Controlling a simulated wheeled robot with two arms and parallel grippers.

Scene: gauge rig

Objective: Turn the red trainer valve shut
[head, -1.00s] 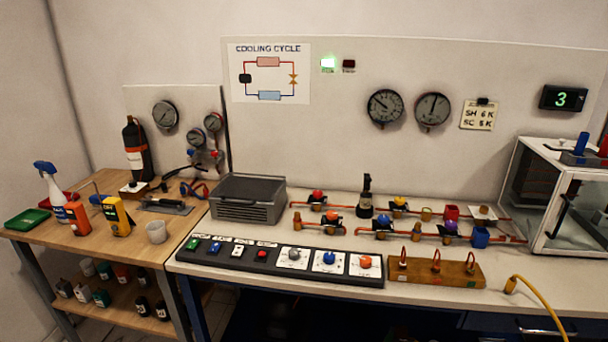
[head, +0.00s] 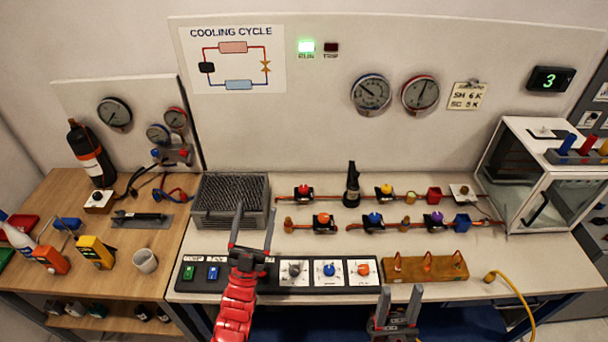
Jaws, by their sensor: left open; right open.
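The red trainer valve (head: 303,189) has a red knob on a dark body. It sits on the copper pipe in the back row of the bench, right of the grey basket. My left gripper (head: 256,209) is open and empty, its fingers pointing up the picture over the control strip and the basket's front edge. It is left of the red valve and apart from it. My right gripper (head: 400,290) is open and empty at the bench's front edge, below the wooden block and well away from the valve.
An orange valve (head: 323,219), a blue valve (head: 375,219), a purple valve (head: 437,218) and a yellow valve (head: 386,190) are nearby. A dark upright bottle-like part (head: 351,186) stands right of the red valve. The grey basket (head: 230,203) and wooden block (head: 426,267) flank the pipes.

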